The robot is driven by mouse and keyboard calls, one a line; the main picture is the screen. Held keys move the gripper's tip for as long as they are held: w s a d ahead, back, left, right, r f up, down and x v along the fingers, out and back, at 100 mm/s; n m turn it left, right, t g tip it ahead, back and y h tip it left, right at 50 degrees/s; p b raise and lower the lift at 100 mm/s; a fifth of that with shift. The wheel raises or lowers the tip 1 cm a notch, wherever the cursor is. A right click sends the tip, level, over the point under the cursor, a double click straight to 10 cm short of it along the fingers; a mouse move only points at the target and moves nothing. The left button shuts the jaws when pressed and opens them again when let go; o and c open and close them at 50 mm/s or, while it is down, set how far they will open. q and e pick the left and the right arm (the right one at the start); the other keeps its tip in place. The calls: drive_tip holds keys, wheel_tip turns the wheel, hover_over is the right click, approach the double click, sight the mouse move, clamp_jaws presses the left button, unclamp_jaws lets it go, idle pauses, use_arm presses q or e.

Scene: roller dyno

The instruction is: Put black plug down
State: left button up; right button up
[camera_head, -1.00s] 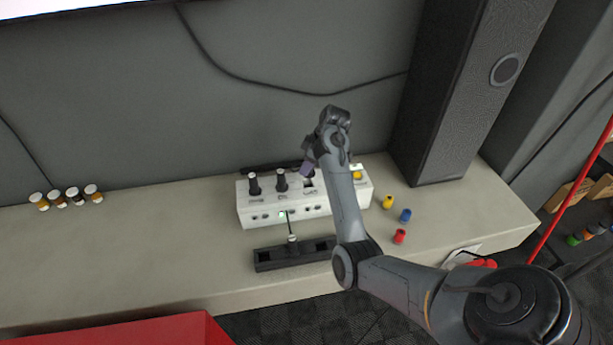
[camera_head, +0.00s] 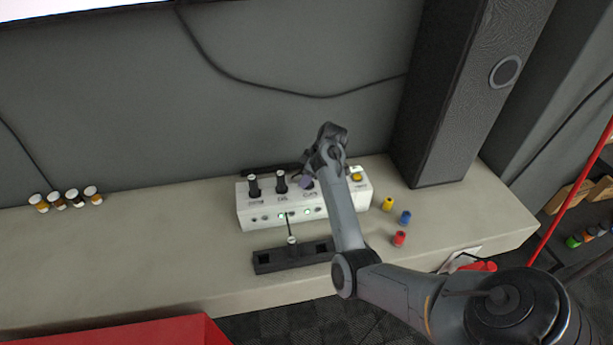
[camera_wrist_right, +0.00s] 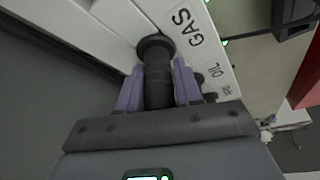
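The white box (camera_head: 283,208) stands on the bench with black plugs upright along its top. One black plug (camera_head: 253,185) is at the left and another (camera_head: 281,182) is beside it. My right gripper (camera_head: 306,181) is at the third position. In the right wrist view, its purple fingers (camera_wrist_right: 158,88) lie close on both sides of a black plug (camera_wrist_right: 158,78), whose far end meets the box at the "GAS" label. The fingers appear to touch it. Two green lights show on the box front. My left gripper is not in view.
A black holder (camera_head: 292,256) with a thin upright lever sits in front of the box. Yellow (camera_head: 388,204), blue (camera_head: 405,217) and red (camera_head: 399,238) caps lie to the right. A tall speaker (camera_head: 455,90) stands behind them.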

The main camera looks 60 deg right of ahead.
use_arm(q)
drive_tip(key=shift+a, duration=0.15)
use_arm(e)
drive_tip(key=o, duration=0.5)
drive_tip(key=shift+r, duration=0.1)
